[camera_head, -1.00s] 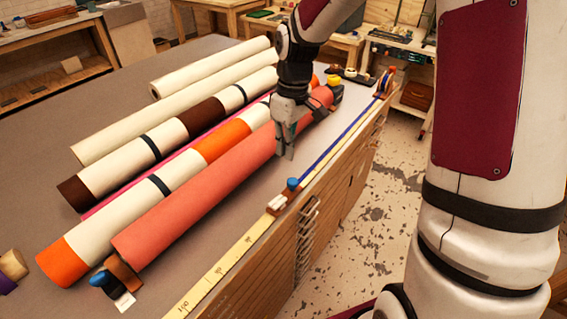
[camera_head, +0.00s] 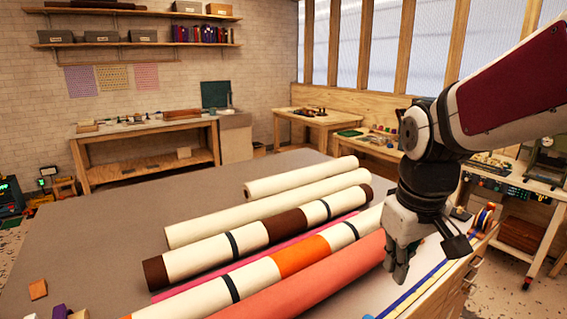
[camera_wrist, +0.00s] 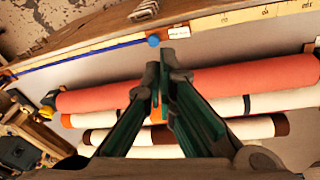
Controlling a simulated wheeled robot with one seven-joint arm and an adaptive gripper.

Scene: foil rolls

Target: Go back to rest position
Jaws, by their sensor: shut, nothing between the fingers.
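My gripper (camera_head: 396,272) hangs fingers-down near the right edge of the table, above the far part of the coral roll (camera_head: 312,293). In the wrist view my gripper's dark green fingers (camera_wrist: 167,85) are shut with nothing held between them. The coral roll also shows in the wrist view (camera_wrist: 255,76), running across behind the fingertips. Whether the fingertips touch the roll cannot be told, but they seem to be above it.
Several cream, brown and orange rolls (camera_head: 262,236) lie side by side on the grey table (camera_head: 110,235). A blue-and-yellow measuring strip runs along the table's right edge, with a blue knob (camera_wrist: 153,41) there. The table's left part is mostly clear.

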